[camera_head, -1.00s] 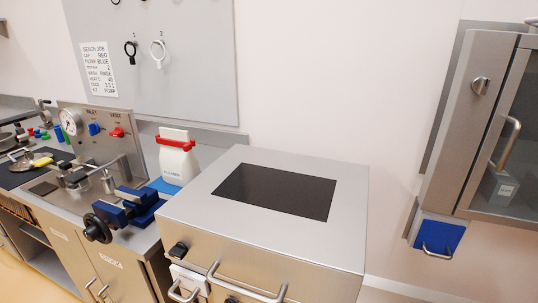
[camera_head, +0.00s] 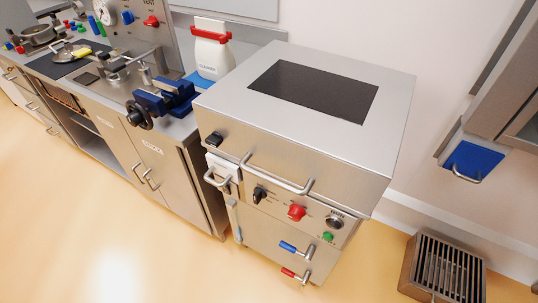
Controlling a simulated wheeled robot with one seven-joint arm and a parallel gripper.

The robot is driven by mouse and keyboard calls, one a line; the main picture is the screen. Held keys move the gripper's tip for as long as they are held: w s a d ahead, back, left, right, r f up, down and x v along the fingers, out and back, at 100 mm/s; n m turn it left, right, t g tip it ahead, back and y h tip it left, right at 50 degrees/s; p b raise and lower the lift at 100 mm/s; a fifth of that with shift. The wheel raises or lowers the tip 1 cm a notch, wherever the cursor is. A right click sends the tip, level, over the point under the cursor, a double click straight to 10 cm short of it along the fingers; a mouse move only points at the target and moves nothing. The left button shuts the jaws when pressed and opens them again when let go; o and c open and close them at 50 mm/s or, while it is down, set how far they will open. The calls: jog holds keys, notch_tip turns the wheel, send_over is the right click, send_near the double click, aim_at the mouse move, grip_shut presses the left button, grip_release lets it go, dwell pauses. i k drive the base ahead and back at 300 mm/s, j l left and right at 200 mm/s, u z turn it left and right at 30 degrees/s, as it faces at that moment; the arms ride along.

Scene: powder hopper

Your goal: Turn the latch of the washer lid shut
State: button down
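The washer (camera_head: 290,210) is a steel cabinet in the middle of the head view. Its lid (camera_head: 225,110) lies down flat, with a dark window (camera_head: 314,92) in its top and a bar handle (camera_head: 278,176) along its front edge. A small black latch-like part (camera_head: 215,139) sits on the lid's front face near the left corner; whether it is turned shut is too small to tell. Below the lid, the front panel has a black knob (camera_head: 259,194), a red knob (camera_head: 296,212) and a green button (camera_head: 327,237). My gripper is not in view.
A bench with a blue vise (camera_head: 165,98) and a white cleaner bottle (camera_head: 212,53) stands left of the washer. A wall cabinet with a blue drawer (camera_head: 474,161) hangs at upper right. The floor in front is clear.

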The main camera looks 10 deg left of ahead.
aim_at(214, 140)
jog(key=u, duration=0.9)
jog(key=i+j+u, duration=0.2)
jog(key=u, duration=0.2)
jog(key=i+j+u, duration=0.35)
jog(key=k, duration=0.05)
